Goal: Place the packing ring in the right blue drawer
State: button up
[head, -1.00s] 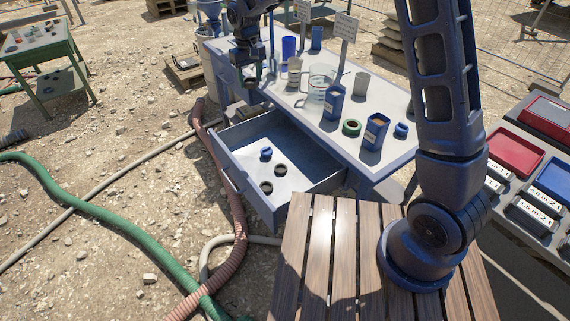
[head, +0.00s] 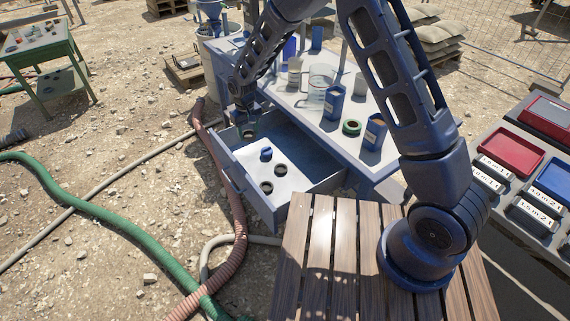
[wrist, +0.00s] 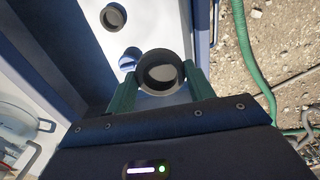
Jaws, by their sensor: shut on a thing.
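My gripper (head: 249,134) is shut on a dark packing ring, one green finger on each side of it. The ring (wrist: 161,54) shows clearly in the wrist view between the fingertips (wrist: 161,77), with its opening facing the camera. The gripper is at the far left end of the open blue drawer (head: 246,192), over its pale floor; the exact height cannot be told. In the drawer lie a small blue fitting (head: 266,154) and two dark rings (head: 280,170) (head: 266,187). The blue fitting also shows close beside the held ring in the wrist view (wrist: 128,62).
The white-topped workbench (head: 330,145) carries blue containers (head: 375,132), a clear beaker (head: 321,77) and a green ring (head: 351,128). A slatted wooden table (head: 316,250) stands in front. Hoses (head: 120,222) lie on the gravel at left. Red and blue trays (head: 512,153) are at right.

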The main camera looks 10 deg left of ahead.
aim_at(253, 173)
notch_tip(253, 173, down, 21)
jog(key=shift+r, duration=0.1)
dwell(0.6)
jog(key=o, duration=1)
jog(key=shift+c, duration=0.2)
notch_tip(253, 173, up, 12)
